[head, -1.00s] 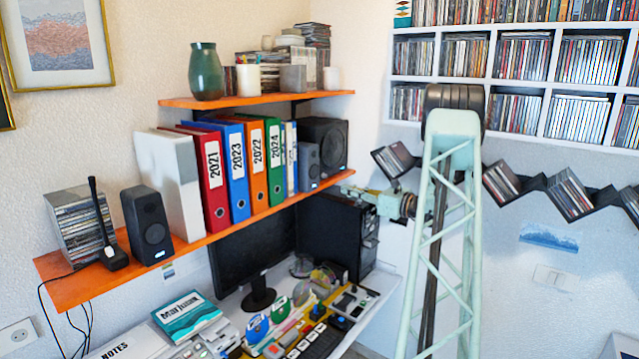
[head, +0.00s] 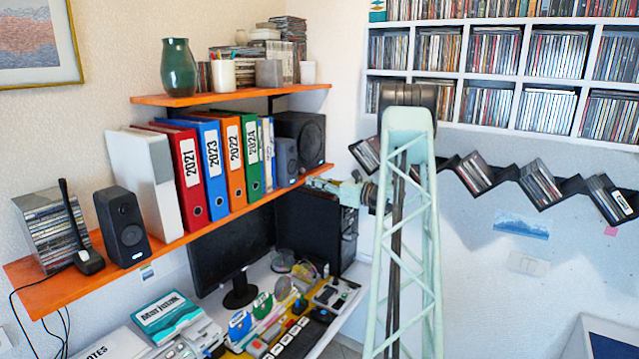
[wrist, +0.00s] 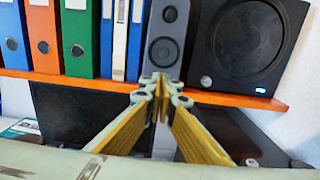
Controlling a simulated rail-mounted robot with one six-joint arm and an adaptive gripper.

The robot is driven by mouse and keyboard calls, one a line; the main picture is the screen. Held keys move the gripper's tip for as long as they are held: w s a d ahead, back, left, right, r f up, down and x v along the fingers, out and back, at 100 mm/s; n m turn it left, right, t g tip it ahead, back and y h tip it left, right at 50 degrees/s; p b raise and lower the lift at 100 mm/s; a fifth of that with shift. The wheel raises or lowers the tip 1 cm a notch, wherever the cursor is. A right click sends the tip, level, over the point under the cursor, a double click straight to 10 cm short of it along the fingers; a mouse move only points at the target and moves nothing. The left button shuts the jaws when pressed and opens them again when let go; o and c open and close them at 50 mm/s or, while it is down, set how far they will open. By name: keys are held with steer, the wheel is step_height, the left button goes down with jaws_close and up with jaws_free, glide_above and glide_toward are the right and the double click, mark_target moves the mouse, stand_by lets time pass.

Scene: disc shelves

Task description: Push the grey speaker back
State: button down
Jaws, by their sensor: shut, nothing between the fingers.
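The grey speaker (head: 287,161) stands upright on the orange shelf, between the row of binders and a larger black speaker. It also shows in the wrist view (wrist: 167,36), front face towards me with two round drivers. My gripper (wrist: 160,82) is shut and empty. Its tips overlap the lower front of the grey speaker in the wrist view; I cannot tell whether they touch it. In the head view my gripper (head: 312,183) is at shelf height, just right of the speaker's base.
The larger black speaker (wrist: 246,45) stands close on the right; binders (wrist: 78,38) stand on the left. The orange shelf edge (wrist: 235,99) runs below the fingertips. A monitor (head: 232,255) and a black computer case (head: 318,235) are under the shelf. Another black speaker (head: 122,228) stands far left.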

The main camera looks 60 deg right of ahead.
mark_target(292, 176)
steer(key=shift+w+d+p, duration=0.1)
steer(key=shift+w+p, duration=0.6)
steer(key=shift+w, duration=3)
steer(key=shift+w, duration=0.15)
steer(key=shift+w+f+b, duration=0.15)
steer(key=shift+w+b, duration=0.9)
steer(key=shift+w, duration=0.4)
steer(key=shift+w+d+b, duration=0.1)
steer(key=shift+w+b, duration=0.25)
steer(key=shift+w, duration=0.45)
steer(key=shift+s+b, duration=0.35)
steer(key=shift+s, duration=0.45)
steer(key=s+b, duration=0.1)
steer(key=s, duration=1.1)
steer(key=shift+s+a+b, duration=0.2)
steer(key=shift+b, duration=0.2)
